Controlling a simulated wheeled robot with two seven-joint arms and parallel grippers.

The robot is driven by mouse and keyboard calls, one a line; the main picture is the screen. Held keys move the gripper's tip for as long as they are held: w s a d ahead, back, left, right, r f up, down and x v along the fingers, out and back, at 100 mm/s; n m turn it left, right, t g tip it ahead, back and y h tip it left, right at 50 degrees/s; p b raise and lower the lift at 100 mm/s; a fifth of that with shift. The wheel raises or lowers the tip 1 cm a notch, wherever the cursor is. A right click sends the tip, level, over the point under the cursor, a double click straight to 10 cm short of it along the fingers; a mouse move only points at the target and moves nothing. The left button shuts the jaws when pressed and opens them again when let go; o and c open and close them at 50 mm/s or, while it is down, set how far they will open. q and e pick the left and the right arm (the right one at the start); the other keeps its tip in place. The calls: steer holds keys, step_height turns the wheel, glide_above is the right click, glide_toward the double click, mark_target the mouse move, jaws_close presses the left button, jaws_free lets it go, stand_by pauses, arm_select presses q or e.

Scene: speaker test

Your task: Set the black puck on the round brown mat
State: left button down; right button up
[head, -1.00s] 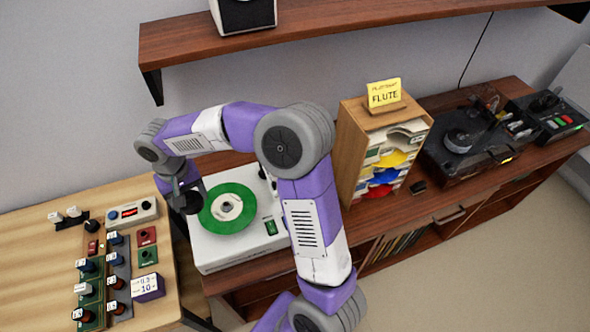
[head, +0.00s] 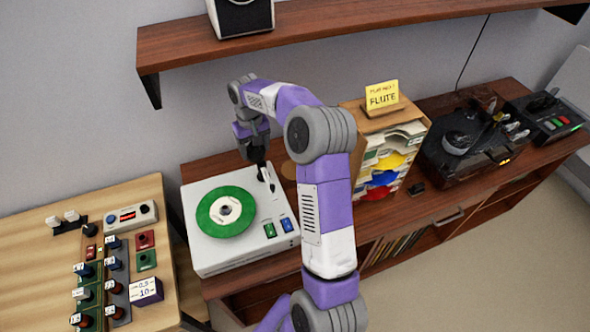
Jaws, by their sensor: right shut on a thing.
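My right gripper (head: 254,144) is above the back right part of the white record player (head: 202,249). It is shut on a small dark thing at its tips, which looks like the black puck (head: 257,155). The puck's outline is hard to separate from the dark fingers. The round brown mat (head: 289,170) lies on the brown cabinet, between the record player and the wooden rack, to the right of my gripper. My right arm hides part of the mat. My left gripper is not in view.
A green record (head: 213,225) lies on the player, with the tonearm (head: 271,181) just below my gripper. The wooden rack (head: 353,140) with its yellow card stands to the right. The shelf (head: 335,33) overhangs behind. A pale table (head: 35,252) with controls stands left.

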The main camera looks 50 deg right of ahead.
steer(key=m+b, duration=0.2)
steer(key=b, duration=0.1)
glide_above(294, 170)
step_height(294, 170, down, 9)
step_height(294, 170, down, 6)
steer(key=shift+d+r, duration=0.1)
steer(key=shift+d, duration=0.05)
steer(key=shift+f+b, duration=0.5)
steer(key=shift+f, duration=1.85)
steer(key=shift+f, duration=0.2)
steer(key=o, duration=1.3)
